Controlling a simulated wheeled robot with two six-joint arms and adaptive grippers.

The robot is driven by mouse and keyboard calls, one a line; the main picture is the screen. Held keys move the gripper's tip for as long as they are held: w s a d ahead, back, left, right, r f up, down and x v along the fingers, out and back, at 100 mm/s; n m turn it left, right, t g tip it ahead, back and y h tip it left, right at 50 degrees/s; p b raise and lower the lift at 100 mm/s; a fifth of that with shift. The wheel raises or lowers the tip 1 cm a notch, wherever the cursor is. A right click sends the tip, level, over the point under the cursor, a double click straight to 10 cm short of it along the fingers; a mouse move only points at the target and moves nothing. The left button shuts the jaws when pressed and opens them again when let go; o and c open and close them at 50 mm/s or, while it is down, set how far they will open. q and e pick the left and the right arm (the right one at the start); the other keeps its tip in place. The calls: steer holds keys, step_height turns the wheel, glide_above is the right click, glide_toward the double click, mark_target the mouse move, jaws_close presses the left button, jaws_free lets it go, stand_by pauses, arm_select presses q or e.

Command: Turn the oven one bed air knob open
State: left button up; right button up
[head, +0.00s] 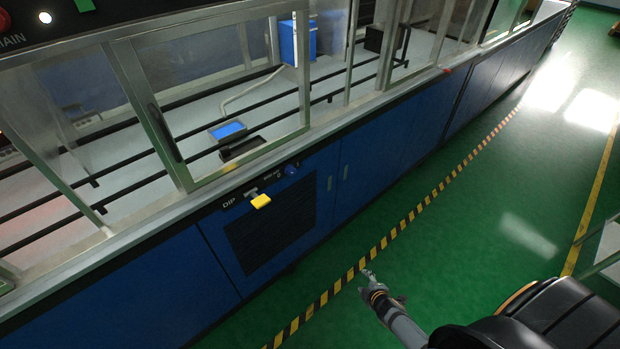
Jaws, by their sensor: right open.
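A small round blue knob (291,170) sits on the upper edge of the blue cabinet front, with a small label beside it that is hard to read. I cannot tell for sure that it is the oven one bed air knob, nor how it is turned. A yellow handle (261,201) sticks out just to its left, near the word DIP. My right gripper (367,273) is open and empty, low and to the right of the knob, well apart from it, over the striped floor line. My left gripper is not in view.
A dark louvred vent (271,235) lies below the knob. Blue cabinet doors (385,130) run on to the right under a glazed enclosure (215,95). The green floor (480,215) is open beyond the yellow-black line (407,222).

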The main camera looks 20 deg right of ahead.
steer(key=w+r+n+t+y+b, duration=0.15)
steer(key=w+r+n+t, duration=0.25)
steer(key=w+r+n, duration=0.55)
steer(key=n+t+y+b, duration=0.4)
steer(key=n+y+b, duration=0.15)
steer(key=n, duration=1.25)
glide_toward(294, 172)
arm_select(q)
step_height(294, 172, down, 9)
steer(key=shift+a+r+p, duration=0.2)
steer(key=shift+p, duration=0.2)
arm_select(e)
steer(key=shift+y, duration=0.4)
steer(key=x, duration=0.8)
steer(key=shift+w+f, duration=0.15)
steer(key=shift+w, duration=0.15)
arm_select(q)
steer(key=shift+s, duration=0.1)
arm_select(e)
steer(key=shift+c, duration=0.4)
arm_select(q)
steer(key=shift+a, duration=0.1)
arm_select(e)
jaws_close()
